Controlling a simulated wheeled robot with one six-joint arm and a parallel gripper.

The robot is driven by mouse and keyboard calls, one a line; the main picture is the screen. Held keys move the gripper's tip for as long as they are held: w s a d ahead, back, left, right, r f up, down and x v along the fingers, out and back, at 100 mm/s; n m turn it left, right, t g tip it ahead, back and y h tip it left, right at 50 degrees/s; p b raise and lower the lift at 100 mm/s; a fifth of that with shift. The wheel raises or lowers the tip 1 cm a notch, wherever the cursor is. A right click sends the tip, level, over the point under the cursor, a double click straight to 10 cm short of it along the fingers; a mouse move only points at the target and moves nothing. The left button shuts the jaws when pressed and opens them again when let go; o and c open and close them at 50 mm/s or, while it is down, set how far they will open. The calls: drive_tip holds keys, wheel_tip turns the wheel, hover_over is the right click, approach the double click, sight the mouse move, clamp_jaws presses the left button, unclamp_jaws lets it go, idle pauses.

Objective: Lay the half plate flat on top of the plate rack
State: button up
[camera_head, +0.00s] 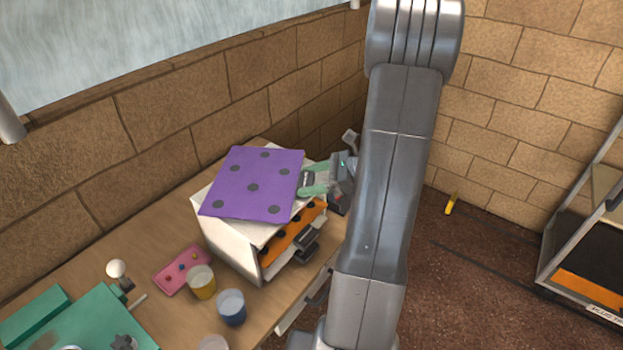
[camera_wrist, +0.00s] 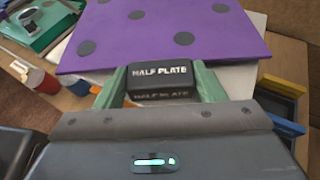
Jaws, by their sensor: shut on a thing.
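The half plate (camera_head: 253,184) is a purple sheet with dark dots. It is over the top of the white plate rack (camera_head: 228,246) and looks roughly level, turned a little against the rack's edges. I cannot tell whether it touches the top all over. My gripper (camera_head: 314,180) is at the plate's right side, its green fingers shut on the plate's dark handle. In the wrist view the handle (camera_wrist: 158,72) reads "HALF PLATE" between the fingers, with the purple plate (camera_wrist: 150,30) beyond it. The rack's white top (camera_wrist: 238,80) shows partly below the plate.
An orange dotted plate (camera_head: 290,240) with a dark handle (camera_head: 308,246) sits in the rack's front. A brick wall is behind.

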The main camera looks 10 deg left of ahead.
drive_tip(key=shift+f, duration=0.25)
drive_tip(key=o, duration=1.2)
drive_tip(key=b+v, duration=0.2)
drive_tip(key=v, duration=1.2)
drive_tip(key=shift+w, duration=0.1)
drive_tip(key=shift+a, duration=0.15)
drive_tip(key=p+x, duration=0.2)
drive_tip(key=x, duration=1.1)
drive_tip(key=shift+a+f, duration=0.2)
drive_tip(key=shift+a, duration=0.15)
drive_tip(key=shift+r, duration=0.25)
